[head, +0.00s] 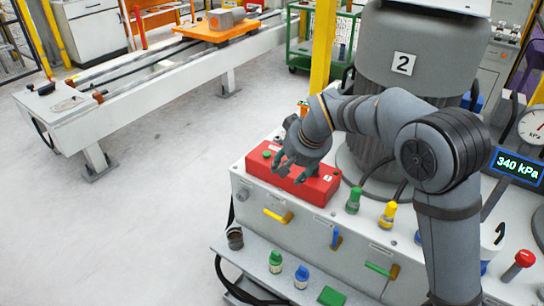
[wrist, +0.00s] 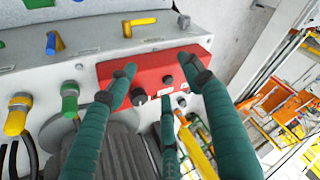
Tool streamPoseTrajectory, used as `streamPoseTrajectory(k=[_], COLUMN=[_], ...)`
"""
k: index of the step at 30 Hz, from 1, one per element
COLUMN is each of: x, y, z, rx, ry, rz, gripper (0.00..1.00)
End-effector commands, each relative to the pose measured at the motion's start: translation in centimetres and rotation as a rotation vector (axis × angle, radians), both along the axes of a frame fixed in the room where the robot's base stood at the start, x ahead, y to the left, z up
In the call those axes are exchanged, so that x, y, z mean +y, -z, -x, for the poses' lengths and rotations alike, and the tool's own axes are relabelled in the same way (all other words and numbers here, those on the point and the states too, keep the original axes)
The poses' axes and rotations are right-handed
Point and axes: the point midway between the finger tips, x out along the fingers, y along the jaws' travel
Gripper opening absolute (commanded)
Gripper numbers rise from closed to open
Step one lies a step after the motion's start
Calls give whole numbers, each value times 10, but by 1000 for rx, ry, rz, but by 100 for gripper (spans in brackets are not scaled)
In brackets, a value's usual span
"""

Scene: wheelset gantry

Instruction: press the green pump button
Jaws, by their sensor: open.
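The red control box (head: 318,187) sits on top of the white pump cabinet and carries a small green button (head: 267,154) near its left end. My gripper (head: 288,172) is open above the middle of the box, to the right of the green button. In the wrist view the red box (wrist: 150,67) lies beneath my open gripper (wrist: 158,65), with its dark green fingers spread over it. Dark knobs (wrist: 138,97) show on the box there. I cannot make out the green button in that view; a finger may hide it.
A large grey motor marked 2 (head: 405,35) stands behind my arm. Green (head: 353,200) and yellow (head: 388,214) capped fittings stand right of the box. A display reads 340 kPa (head: 517,166). A yellow post (head: 323,45) rises behind. The floor at left is clear.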

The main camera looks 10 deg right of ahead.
Motion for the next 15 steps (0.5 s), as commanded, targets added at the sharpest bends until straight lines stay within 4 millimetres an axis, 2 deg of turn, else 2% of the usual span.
streamPoseTrajectory(k=[15], x=[0], y=[0], z=[0], rx=[0], ry=[0], rz=[0], gripper=[50])
